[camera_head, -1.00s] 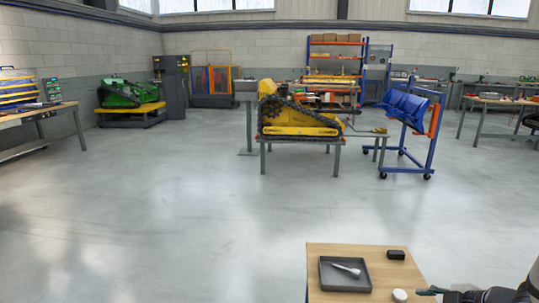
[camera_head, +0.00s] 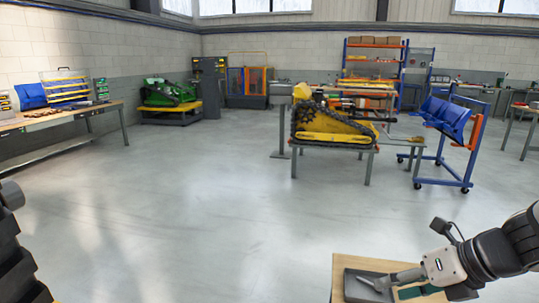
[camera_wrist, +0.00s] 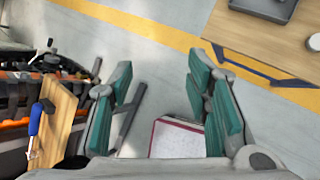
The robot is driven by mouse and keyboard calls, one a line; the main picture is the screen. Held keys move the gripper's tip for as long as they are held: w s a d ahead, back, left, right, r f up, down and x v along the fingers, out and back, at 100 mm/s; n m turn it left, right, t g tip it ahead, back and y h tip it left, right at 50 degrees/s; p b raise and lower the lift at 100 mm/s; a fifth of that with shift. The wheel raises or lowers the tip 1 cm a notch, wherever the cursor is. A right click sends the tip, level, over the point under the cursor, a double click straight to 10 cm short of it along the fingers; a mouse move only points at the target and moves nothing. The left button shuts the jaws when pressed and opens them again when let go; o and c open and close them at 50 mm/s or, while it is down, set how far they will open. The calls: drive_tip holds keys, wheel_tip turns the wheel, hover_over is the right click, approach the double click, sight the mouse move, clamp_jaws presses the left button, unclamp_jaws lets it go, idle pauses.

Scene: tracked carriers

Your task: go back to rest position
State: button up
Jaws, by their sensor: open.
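My gripper (camera_head: 388,287) is at the lower right of the head view, over or in front of the small wooden table (camera_head: 345,262). In the wrist view my gripper (camera_wrist: 160,78) shows two green-padded fingers spread wide, with nothing between them. The dark tray (camera_head: 352,280) on the table is partly covered by my gripper in the head view. The table (camera_wrist: 262,38) and the tray's edge (camera_wrist: 268,8) also show at the upper right of the wrist view, apart from the fingers.
A white round thing (camera_wrist: 314,42) lies on the table. A wooden board (camera_wrist: 58,115) with a blue-handled tool (camera_wrist: 35,119) is at the left of the wrist view. A yellow tracked carrier (camera_head: 335,125) stands on a bench farther off. The floor between is clear.

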drive_tip(key=s+a+r+n+g+h+p, duration=0.15)
drive_tip(key=s+a+r+n, duration=0.35)
drive_tip(key=n, duration=0.5)
drive_tip(key=s+a+r+n+g+p, duration=0.1)
drive_tip(key=s+a+r+n+p, duration=0.2)
drive_tip(key=s+r+n, duration=0.5)
drive_tip(key=s+d+r+n+t+h+p, duration=0.1)
drive_tip(key=s+r+n+h+p, duration=0.3)
drive_tip(key=n, duration=1.3)
wheel_tip(320, 180, up, 3)
drive_tip(key=shift+s+d+r, duration=0.15)
drive_tip(key=shift+s+d, duration=0.05)
drive_tip(key=shift+s, duration=0.95)
